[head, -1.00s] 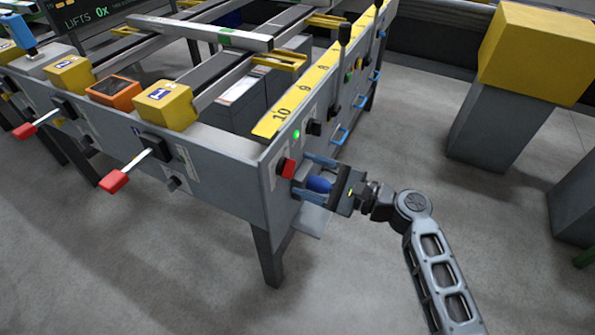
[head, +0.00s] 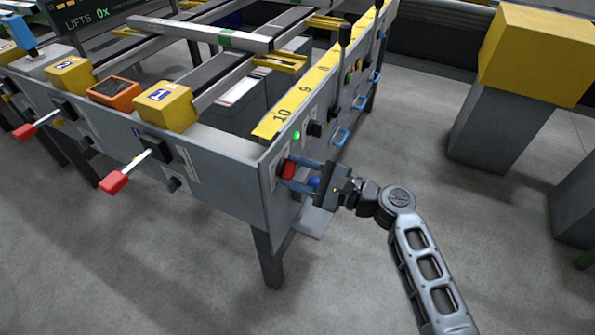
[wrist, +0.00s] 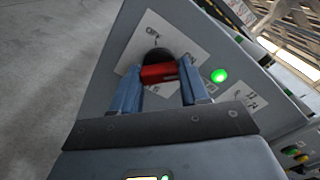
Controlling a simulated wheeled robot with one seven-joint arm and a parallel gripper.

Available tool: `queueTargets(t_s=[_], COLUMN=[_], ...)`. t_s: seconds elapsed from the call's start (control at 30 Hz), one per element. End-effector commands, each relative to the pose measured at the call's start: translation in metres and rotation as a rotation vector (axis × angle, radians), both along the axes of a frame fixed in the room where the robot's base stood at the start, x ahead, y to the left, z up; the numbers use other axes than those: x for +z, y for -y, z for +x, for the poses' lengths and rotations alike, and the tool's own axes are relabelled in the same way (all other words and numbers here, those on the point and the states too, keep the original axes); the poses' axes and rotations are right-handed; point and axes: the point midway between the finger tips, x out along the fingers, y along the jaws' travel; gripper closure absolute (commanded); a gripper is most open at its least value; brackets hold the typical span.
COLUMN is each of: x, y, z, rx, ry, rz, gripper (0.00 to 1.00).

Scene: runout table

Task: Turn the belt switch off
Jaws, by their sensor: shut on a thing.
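The belt switch is a red knob (head: 288,170) on a black base, on the grey end panel of the table. The wrist view also shows my gripper (wrist: 160,88) around the knob. A green lamp (wrist: 218,76) is lit beside the switch; it also shows in the head view (head: 297,135).
A black knob (head: 314,129) and a black-topped lever (head: 345,34) are farther along the same panel, with blue handles (head: 340,136) below. Red-ended levers (head: 113,182) stick out from the left side. A yellow-topped block (head: 535,55) stands right. Floor between is clear.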

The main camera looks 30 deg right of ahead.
Motion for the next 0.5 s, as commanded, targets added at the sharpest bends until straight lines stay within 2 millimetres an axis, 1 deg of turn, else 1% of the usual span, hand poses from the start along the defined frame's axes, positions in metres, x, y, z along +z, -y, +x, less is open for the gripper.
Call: queueTargets(t_s=[0.03, 0.17, 0.5], x=[-0.0004, -0.0004, -0.0026], y=[-0.0001, -0.0001, -0.0001], z=[-0.0002, -0.0003, -0.0005], rx=[0.001, 0.001, 0.001], ry=[-0.001, -0.001, 0.032], rz=[0.000, 0.000, -0.045], gripper=[0.74, 0.86, 0.86])
